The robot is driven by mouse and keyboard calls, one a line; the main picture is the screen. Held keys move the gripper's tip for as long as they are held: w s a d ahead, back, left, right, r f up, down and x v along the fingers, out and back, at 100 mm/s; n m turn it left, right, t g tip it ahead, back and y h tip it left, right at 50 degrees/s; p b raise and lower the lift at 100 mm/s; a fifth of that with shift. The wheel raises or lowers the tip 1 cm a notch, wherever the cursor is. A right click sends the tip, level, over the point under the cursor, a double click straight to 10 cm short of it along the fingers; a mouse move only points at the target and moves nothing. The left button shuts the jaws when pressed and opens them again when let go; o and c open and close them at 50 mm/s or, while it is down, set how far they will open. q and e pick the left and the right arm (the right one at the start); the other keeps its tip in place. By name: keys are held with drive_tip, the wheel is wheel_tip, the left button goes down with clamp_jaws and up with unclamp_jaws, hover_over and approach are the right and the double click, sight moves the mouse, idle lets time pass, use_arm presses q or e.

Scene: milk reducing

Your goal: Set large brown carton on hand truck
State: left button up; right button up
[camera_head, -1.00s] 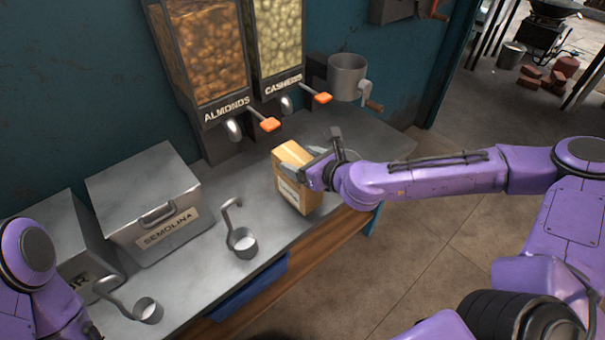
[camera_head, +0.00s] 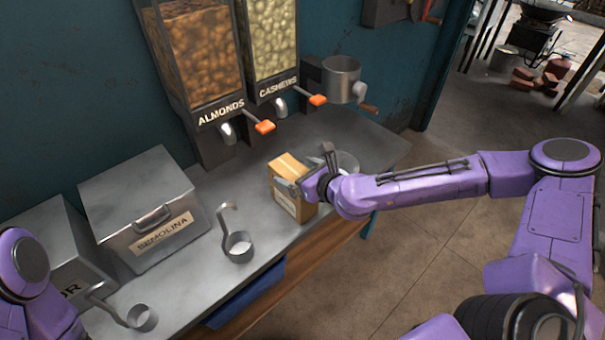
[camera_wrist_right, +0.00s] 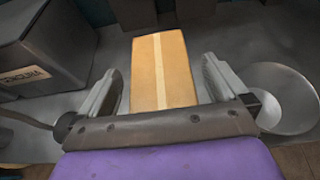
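A brown carton (camera_head: 292,189) with a pale tape strip and a white label stands upright on the metal counter, near its front edge. It also shows in the right wrist view (camera_wrist_right: 163,72), between the fingers. My right gripper (camera_head: 293,187) is at the carton from the right side. In the right wrist view its fingers (camera_wrist_right: 160,85) are spread, with a visible gap on each side of the carton. My left arm shows at the lower left, but its gripper is out of view. I see no hand truck.
The counter (camera_head: 190,262) holds a semolina bin (camera_head: 146,208), a scoop (camera_head: 238,246) left of the carton, and another scoop (camera_head: 140,317). Nut dispensers (camera_head: 200,60) stand behind. A metal bowl (camera_wrist_right: 283,97) is close to the right finger. Open floor lies to the right.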

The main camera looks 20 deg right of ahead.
drive_tip(key=shift+s+d+r, duration=0.2)
drive_tip(key=shift+s+r, duration=0.05)
drive_tip(key=shift+s, duration=0.05)
drive_tip(key=p+v, duration=0.8)
drive_tip(key=v, duration=0.3)
